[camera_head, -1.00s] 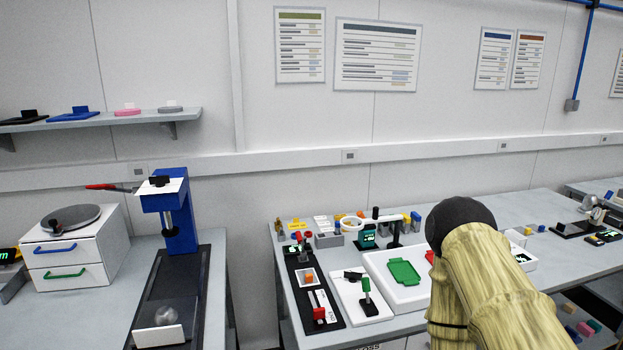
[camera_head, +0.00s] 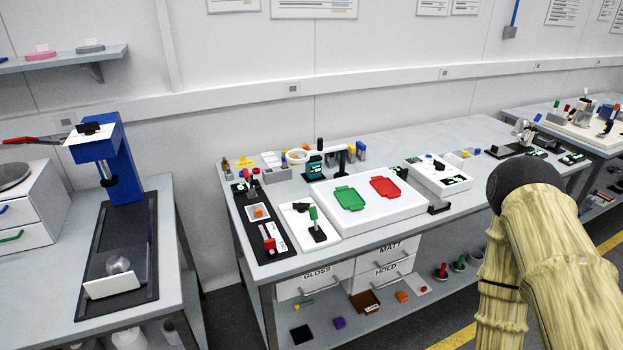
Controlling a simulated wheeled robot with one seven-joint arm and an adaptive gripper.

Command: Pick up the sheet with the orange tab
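I cannot make out a sheet with an orange tab for certain. A small orange piece (camera_head: 258,211) lies on a pale square in the black tray at the left of the middle bench. Another orange piece (camera_head: 402,296) lies on the shelf under that bench. A white sheet (camera_head: 77,138) with a black clip lies on top of the blue stand at the left; no orange shows on it. A white plate (camera_head: 112,286) stands at the front of the stand's black base. My arm, in a tan sleeve, fills the right foreground. My gripper is out of view.
The middle bench (camera_head: 455,140) carries a white tray (camera_head: 390,221) with a green and a red plate, plus many small items. Drawers (camera_head: 387,249) marked GLOSS, MATT and HOLD hang below. A gap separates this bench from the left one. Another bench stands at the far right.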

